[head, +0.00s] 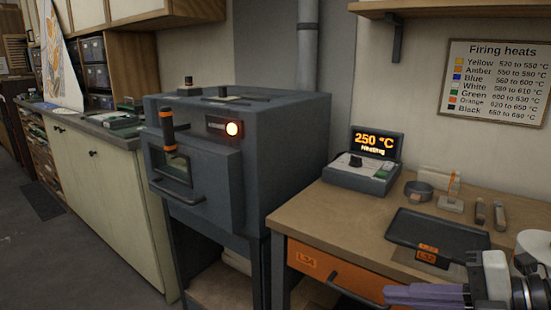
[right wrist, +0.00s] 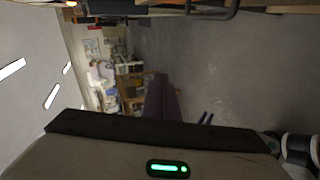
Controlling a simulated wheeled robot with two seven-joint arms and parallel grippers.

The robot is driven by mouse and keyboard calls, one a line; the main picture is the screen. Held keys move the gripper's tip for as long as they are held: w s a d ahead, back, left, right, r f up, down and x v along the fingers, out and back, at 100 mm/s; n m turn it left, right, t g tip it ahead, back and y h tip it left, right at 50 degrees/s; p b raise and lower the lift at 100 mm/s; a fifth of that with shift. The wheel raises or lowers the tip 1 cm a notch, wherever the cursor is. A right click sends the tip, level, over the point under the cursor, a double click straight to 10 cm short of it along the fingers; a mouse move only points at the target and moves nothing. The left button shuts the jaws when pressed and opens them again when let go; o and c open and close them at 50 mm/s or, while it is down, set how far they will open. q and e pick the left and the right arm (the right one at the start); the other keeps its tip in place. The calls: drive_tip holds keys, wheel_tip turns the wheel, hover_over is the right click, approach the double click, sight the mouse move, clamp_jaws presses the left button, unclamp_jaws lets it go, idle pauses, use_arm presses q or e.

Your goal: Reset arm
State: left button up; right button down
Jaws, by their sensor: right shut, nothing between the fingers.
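My right gripper (head: 388,296) is at the bottom right of the head view, in front of the wooden table's orange drawer (head: 330,278). Its purple fingers are together, pointing left, with nothing held. In the right wrist view the gripper (right wrist: 158,78) points out over the grey floor and the far room, with no object at its tips. My left gripper is in neither view.
A dark tray (head: 432,232) lies on the wooden table (head: 335,208), close behind my right arm. A controller (head: 362,178) reading 250 °C stands at the back. The grey kiln (head: 285,140) stands left with its light lit.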

wheel_tip(320, 180, down, 19)
drive_tip(key=s+d+m+t+h, duration=0.1)
drive_tip(key=m+t+h, duration=0.65)
drive_tip(key=m, duration=1.25)
drive_tip(key=s+a+f+m+g, duration=0.2)
drive_tip(key=s+a+f+g, duration=0.1)
drive_tip(key=s+f, duration=0.4)
drive_tip(key=s+a+f+m+g, duration=0.2)
drive_tip(key=s+a+f+g, duration=0.2)
drive_tip(key=s+f, duration=0.3)
wheel_tip(320, 180, down, 3)
drive_tip(key=shift+s+a+m+h, duration=0.15)
drive_tip(key=shift+a+m+h, duration=0.2)
drive_tip(key=shift+a, duration=0.5)
idle(2.8)
